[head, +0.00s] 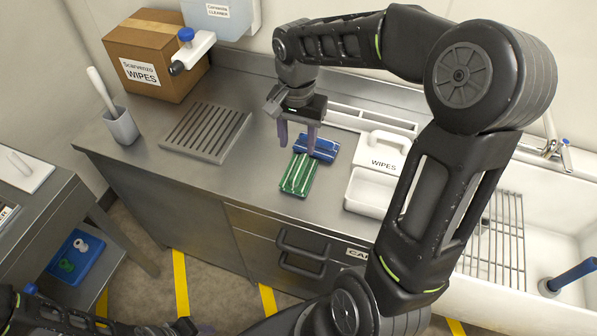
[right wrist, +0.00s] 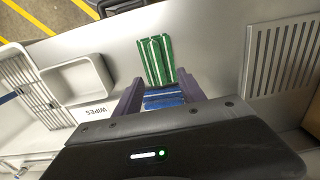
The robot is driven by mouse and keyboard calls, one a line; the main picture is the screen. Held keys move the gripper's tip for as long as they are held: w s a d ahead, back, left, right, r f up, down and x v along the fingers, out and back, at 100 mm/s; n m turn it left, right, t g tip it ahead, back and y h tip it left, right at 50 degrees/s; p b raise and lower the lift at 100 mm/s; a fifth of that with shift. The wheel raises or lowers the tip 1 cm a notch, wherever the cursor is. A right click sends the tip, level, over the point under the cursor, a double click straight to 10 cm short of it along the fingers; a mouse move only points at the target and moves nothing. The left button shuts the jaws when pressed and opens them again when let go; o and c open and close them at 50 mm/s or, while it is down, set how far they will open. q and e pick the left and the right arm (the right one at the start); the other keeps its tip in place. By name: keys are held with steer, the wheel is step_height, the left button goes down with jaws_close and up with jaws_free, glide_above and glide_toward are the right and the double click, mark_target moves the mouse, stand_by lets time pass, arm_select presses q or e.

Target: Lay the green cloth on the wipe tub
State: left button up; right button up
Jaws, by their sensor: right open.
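The green cloth (head: 298,177), striped with pale lines, lies flat on the steel counter near its front edge. It also shows in the right wrist view (right wrist: 154,60). A blue striped cloth (head: 325,147) lies just behind it. My right gripper (head: 297,146) is open, pointing down above the cloths, with nothing between its fingers. In the right wrist view the blue cloth (right wrist: 164,98) shows between the fingers and the green cloth beyond the tips. The white wipe tub (head: 380,166), marked WIPES, stands to the right. My left gripper (head: 192,328) is low at the bottom edge, mostly cut off.
An open white bin (head: 367,191) adjoins the tub's front. A slotted steel rack (head: 206,132), a grey cup with a brush (head: 121,126) and a cardboard box (head: 155,52) stand left. A sink (head: 545,215) lies right. Bare counter lies left of the green cloth.

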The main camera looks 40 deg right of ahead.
mark_target(299, 166)
steer(key=shift+s+d, duration=0.15)
steer(key=shift+f, duration=1.3)
steer(key=shift+f+p, duration=0.75)
steer(key=shift+f, duration=1.85)
jaws_close()
